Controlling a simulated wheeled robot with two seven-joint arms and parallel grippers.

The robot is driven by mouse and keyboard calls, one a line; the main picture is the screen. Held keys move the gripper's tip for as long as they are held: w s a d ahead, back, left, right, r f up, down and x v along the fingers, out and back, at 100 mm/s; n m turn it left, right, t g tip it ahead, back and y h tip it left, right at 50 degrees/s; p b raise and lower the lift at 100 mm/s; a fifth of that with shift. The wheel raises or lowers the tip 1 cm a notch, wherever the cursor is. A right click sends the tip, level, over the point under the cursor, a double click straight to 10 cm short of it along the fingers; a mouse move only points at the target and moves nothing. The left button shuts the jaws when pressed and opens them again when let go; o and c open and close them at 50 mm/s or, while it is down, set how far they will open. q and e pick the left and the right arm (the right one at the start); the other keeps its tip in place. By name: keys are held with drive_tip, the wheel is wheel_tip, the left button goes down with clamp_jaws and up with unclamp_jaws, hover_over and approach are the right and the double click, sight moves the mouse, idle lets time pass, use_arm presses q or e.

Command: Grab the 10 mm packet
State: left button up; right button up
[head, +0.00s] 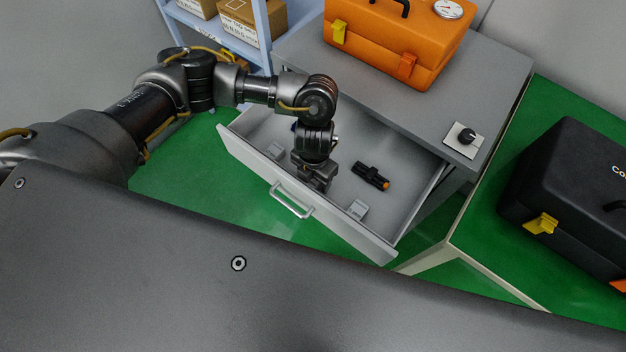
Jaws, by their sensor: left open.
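An open grey drawer (343,235) holds several small things. A small light-grey packet-like piece (357,209) lies near the drawer's front right, and a similar one (275,151) lies at the left. Any size marking is too small to read, so I cannot tell which is the 10 mm packet. My left gripper (315,182) points down into the drawer between these two pieces, open, with nothing visible in its jaws. Its wrist hides part of the drawer floor. My right gripper is not in view.
A black cylinder with an orange tip (371,176) lies in the drawer right of my gripper. An orange case (395,45) and a black knob (465,136) are on the cabinet top (490,75). A black case (570,175) stands on the green surface at right. Boxes (240,20) fill a shelf behind.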

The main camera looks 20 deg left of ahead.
use_arm(q)
drive_tip(key=c, duration=1.1)
drive_tip(key=shift+r, duration=0.1)
wheel_tip(320, 180, up, 18)
drive_tip(key=shift+f, duration=0.1)
